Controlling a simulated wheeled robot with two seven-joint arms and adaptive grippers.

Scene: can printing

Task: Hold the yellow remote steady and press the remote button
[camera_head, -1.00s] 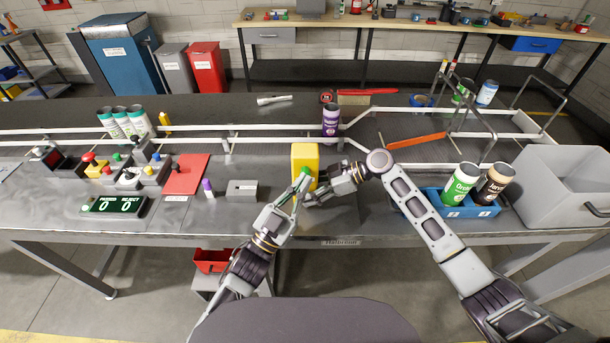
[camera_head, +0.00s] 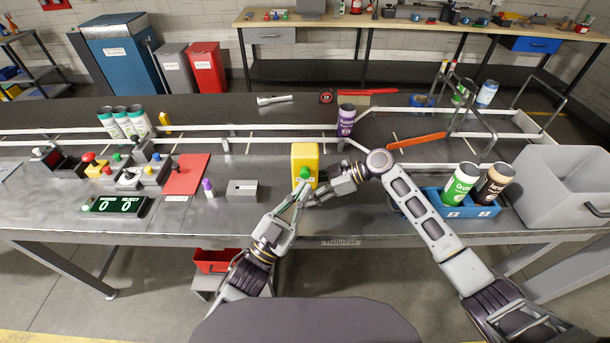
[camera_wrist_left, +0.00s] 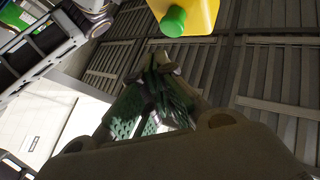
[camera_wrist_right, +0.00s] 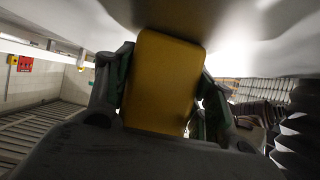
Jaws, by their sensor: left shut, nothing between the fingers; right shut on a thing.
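The yellow remote (camera_head: 303,153) stands upright above the front of the table, its green button (camera_head: 305,172) facing me. My right gripper (camera_head: 316,190) is shut on the remote's lower part; the right wrist view shows the remote (camera_wrist_right: 162,80) between both fingers. My left gripper (camera_head: 300,186) is shut and empty just below and in front of the button. In the left wrist view, its closed fingertips (camera_wrist_left: 160,62) are apart from the button (camera_wrist_left: 174,20). The remote's lower part is partly hidden by the grippers in the head view.
A purple can (camera_head: 346,120) stands on the conveyor behind the remote. A blue holder (camera_head: 425,203) with green and dark cans is at right, next to a grey bin (camera_head: 570,185). A small grey block (camera_head: 242,190) and a red plate (camera_head: 187,174) lie left.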

